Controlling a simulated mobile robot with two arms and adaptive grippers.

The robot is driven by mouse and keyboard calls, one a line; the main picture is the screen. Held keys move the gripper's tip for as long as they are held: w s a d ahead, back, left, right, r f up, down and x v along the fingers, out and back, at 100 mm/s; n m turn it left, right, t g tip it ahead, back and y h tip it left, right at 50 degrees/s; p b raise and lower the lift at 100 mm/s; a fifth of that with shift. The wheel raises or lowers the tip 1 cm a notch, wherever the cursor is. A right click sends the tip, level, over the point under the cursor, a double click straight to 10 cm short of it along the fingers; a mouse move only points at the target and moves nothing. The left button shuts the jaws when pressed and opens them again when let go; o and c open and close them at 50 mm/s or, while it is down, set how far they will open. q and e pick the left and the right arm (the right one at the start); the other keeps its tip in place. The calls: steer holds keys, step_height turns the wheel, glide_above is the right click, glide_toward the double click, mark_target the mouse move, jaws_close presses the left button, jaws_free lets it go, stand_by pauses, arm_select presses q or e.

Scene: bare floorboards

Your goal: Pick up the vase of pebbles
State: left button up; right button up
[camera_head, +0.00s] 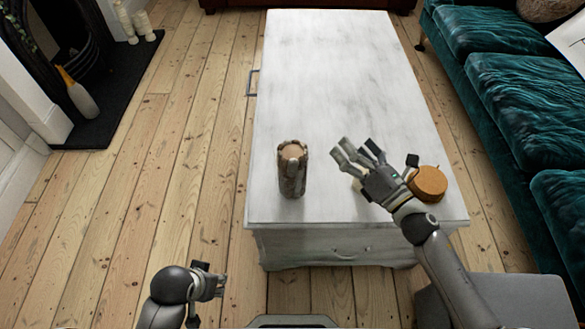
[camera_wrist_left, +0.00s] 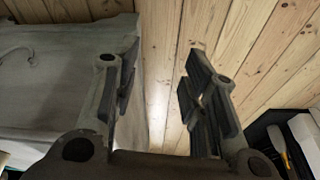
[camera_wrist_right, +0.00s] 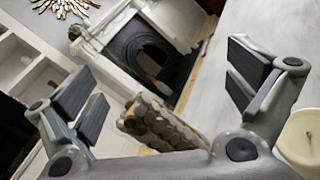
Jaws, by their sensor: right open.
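The vase of pebbles (camera_head: 292,168), a brownish cylinder with a stony surface, stands upright near the front of the whitewashed table (camera_head: 330,90). It also shows in the right wrist view (camera_wrist_right: 160,122), low between the fingers and partly hidden by the gripper body. My right gripper (camera_head: 372,160) is over the table to the right of the vase, apart from it. Its fingers (camera_wrist_right: 160,95) are spread and nothing is held. My left gripper (camera_head: 212,276) is off the table at the front left. It is open and empty in the left wrist view (camera_wrist_left: 158,90).
A round tan object (camera_head: 428,183) stands right beside my right gripper. A pale candle (camera_wrist_right: 303,140) shows at the right wrist view's edge. A teal sofa (camera_head: 510,90) flanks the table on the right. A fireplace (camera_head: 85,80) is at left. The tabletop's far part is clear.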

mark_target(310, 162)
steer(key=a+f+n+g+y, duration=0.1)
steer(key=a+n+g+y, duration=0.1)
steer(key=a+n, duration=0.1)
steer(key=a+f+n+g+y, duration=0.1)
steer(key=a+n+g, duration=0.2)
steer(key=n, duration=0.2)
steer(key=s+a+f+n+g+y, duration=0.1)
steer(key=a+f+n+g+y, duration=0.1)
steer(key=n, duration=0.3)
steer(key=shift+s+a+f+y, duration=0.1)
steer(key=shift+a+y, duration=0.2)
steer(key=shift+a, duration=0.3)
steer(key=x, duration=0.5)
steer(key=shift+s+a+f, duration=0.15)
steer(key=shift+s+f, duration=0.1)
steer(key=shift+f, duration=0.05)
arm_select(q)
step_height(310, 162, down, 5)
steer(key=shift+s+r, duration=0.15)
arm_select(e)
steer(key=shift+c, duration=0.3)
steer(key=c, duration=1.9)
steer(key=shift+r, duration=0.3)
steer(key=shift+c, duration=0.5)
arm_select(q)
steer(key=shift+r+p, duration=0.1)
steer(key=shift+p, duration=0.2)
arm_select(e)
steer(key=shift+w, duration=0.1)
